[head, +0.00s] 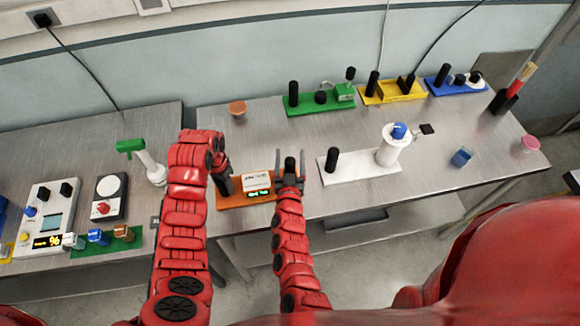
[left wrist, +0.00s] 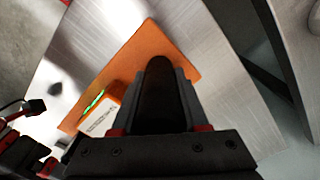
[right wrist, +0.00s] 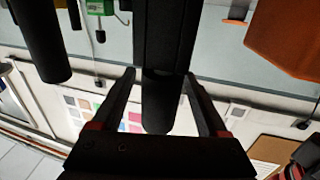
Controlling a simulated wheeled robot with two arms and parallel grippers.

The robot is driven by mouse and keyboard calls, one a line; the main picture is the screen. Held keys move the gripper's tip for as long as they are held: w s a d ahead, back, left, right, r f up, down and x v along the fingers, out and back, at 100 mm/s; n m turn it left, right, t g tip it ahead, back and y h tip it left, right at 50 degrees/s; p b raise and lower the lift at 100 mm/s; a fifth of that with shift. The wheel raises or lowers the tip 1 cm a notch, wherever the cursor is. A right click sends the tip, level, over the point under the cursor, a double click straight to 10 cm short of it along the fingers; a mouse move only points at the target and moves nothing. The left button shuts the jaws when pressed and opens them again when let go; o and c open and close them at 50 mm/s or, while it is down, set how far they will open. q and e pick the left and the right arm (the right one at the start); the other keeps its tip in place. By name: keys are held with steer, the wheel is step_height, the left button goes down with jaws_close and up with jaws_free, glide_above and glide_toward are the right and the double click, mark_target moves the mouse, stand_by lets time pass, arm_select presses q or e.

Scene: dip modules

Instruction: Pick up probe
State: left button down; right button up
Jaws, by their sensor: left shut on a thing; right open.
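An orange module (head: 232,201) with a white box and a green lit display (head: 258,186) sits near the front edge of the right table. My left gripper (head: 223,178) is at its left end, shut on a black cylinder (left wrist: 160,90), likely the probe or a handle, above the orange plate (left wrist: 185,60). My right gripper (head: 290,172) is at the module's right end. It is open, its fingers on either side of another black cylinder (right wrist: 160,100). Whether the fingers touch it I cannot tell.
A white module (head: 350,175) stands close to the right of my right gripper. Green (head: 318,104), yellow (head: 395,93) and blue (head: 455,88) modules line the back. An orange-brown cup (head: 238,108) stands behind. The left table (head: 150,120) holds other instruments.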

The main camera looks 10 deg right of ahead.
jaws_close()
stand_by(0.4)
arm_select(q)
steer(key=shift+c, duration=1.7)
jaws_free()
arm_select(e)
step_height(320, 180, up, 10)
arm_select(q)
steer(key=shift+r+p, duration=1.05)
steer(key=shift+r, duration=1.85)
steer(key=shift+r+p, duration=0.7)
steer(key=shift+r, duration=0.2)
steer(key=shift+s, duration=0.1)
arm_select(e)
step_height(320, 180, up, 4)
steer(key=shift+f, duration=0.25)
